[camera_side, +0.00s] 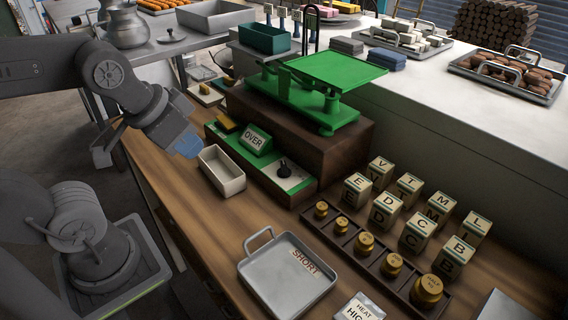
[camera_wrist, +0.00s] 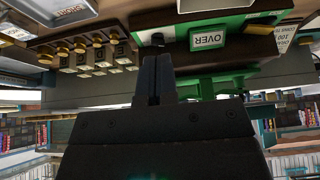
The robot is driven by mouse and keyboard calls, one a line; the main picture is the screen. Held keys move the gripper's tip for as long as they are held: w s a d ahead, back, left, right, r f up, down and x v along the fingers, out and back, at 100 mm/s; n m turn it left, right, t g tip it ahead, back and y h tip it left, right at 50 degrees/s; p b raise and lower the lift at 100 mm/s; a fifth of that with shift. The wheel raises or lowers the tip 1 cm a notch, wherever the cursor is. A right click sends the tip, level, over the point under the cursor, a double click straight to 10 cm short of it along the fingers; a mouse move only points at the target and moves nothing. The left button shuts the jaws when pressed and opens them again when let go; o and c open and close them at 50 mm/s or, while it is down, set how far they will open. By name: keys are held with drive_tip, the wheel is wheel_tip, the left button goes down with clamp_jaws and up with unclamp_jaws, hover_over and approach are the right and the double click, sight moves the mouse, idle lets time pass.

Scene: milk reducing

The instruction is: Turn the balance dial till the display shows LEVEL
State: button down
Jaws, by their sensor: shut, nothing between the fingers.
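The balance dial (camera_side: 284,170) is a small black knob on a pale plate at the near end of the green base. The display (camera_side: 255,139) reads OVER and tilts up on the same base. In the wrist view the picture is upside down; the display (camera_wrist: 207,39) still reads OVER, and the dark dial (camera_wrist: 157,40) shows just beyond the fingertips. My gripper (camera_wrist: 154,60) is shut and empty. In the side view the arm's end hangs left of the display, apart from the dial; its fingertips are hard to make out there.
A green balance (camera_side: 330,75) stands on a brown block (camera_side: 300,130) behind the base. An open pale box (camera_side: 221,170) sits close in front of the base. A rack of brass weights (camera_side: 365,243), lettered blocks (camera_side: 403,205) and a metal tray (camera_side: 287,275) marked SHORT lie to the right.

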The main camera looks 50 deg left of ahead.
sight(285, 165)
drive_tip(key=c, duration=1.6)
unclamp_jaws()
drive_tip(key=shift+w+r, duration=0.2)
drive_tip(key=shift+w, duration=0.05)
drive_tip(key=o, duration=0.5)
drive_tip(key=w+d+n, duration=0.1)
drive_tip(key=w, duration=0.1)
drive_tip(key=w+d+r+n+g+y, duration=0.1)
drive_tip(key=w+n, duration=0.1)
drive_tip(key=w, duration=0.1)
drive_tip(key=w+d+n+g, duration=0.1)
drive_tip(key=w+n, duration=0.1)
drive_tip(key=w, duration=0.1)
drive_tip(key=shift+r+y, duration=0.2)
drive_tip(key=shift+y, duration=0.1)
drive_tip(key=shift+o, duration=0.2)
drive_tip(key=w+d+f+n+y, duration=0.1)
drive_tip(key=w+d+n+y, duration=0.1)
drive_tip(key=w+d+n, duration=0.3)
drive_tip(key=shift+m, duration=0.5)
drive_tip(key=x, duration=1.4)
drive_tip(key=shift+w+a+f, duration=0.2)
drive_tip(key=shift+a, duration=0.25)
drive_tip(key=shift+c, duration=0.2)
drive_tip(key=shift+h, duration=0.3)
clamp_jaws()
